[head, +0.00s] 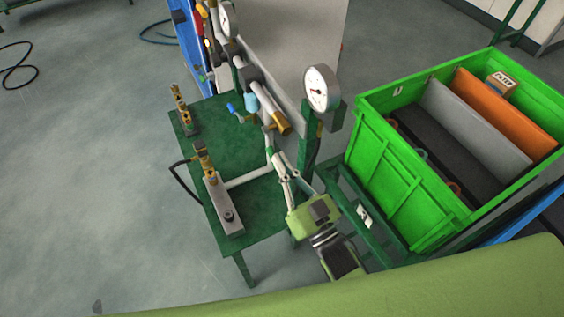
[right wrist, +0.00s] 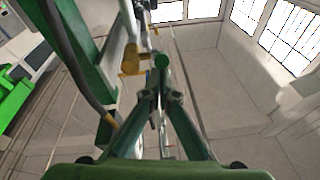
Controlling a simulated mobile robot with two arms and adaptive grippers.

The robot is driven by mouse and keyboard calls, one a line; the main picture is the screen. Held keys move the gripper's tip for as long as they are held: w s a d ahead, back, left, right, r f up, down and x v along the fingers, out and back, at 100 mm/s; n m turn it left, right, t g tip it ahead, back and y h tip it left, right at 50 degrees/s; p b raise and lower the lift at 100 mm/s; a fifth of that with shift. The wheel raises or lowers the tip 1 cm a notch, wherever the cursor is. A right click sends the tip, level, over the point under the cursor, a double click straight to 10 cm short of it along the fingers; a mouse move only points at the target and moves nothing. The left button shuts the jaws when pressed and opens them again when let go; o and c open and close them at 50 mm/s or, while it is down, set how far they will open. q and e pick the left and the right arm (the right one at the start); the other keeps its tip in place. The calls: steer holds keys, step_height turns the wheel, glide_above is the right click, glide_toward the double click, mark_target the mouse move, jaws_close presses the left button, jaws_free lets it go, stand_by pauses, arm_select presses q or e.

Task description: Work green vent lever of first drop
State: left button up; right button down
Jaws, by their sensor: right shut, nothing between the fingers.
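My right gripper (head: 281,168) reaches up from the lower middle of the head view to the pipework at the right edge of the green table. In the right wrist view the fingers of my right gripper (right wrist: 160,94) are closed together with nothing between them. A small green rounded piece (right wrist: 162,61), which looks like the green vent lever's end, shows right at or just beyond the fingertips. I cannot tell whether they touch. A yellow-brown fitting (right wrist: 132,62) on the pipe is just left of it. In the head view the lever is not clearly visible. My left gripper is out of view.
The green table (head: 225,150) carries pipes, a grey block (head: 222,205) and a brass-ended cylinder (head: 272,112). A round gauge (head: 318,88) stands close beyond my gripper. A bright green crate (head: 400,175) is at the right. The floor at left is mostly clear.

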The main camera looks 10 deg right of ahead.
steer(key=shift+w+f+t+b, duration=0.15)
steer(key=shift+f+t+b, duration=0.55)
steer(key=shift+b, duration=0.55)
steer(key=b, duration=0.1)
steer(key=f+b, duration=0.1)
steer(key=shift+w+a+f+b, duration=0.1)
steer(key=shift+w+f+b, duration=0.15)
steer(key=shift+f+b, duration=0.1)
steer(key=shift+w+f+b, duration=0.15)
steer(key=shift+f+b, duration=0.05)
steer(key=shift+b, duration=0.1)
steer(key=w+a+f+b, duration=0.1)
steer(key=w+f+b, duration=0.2)
steer(key=w, duration=0.1)
steer(key=shift+w+a+f, duration=0.3)
steer(key=shift+w+f, duration=0.05)
steer(key=shift+w, duration=0.15)
steer(key=shift+w+r, duration=0.1)
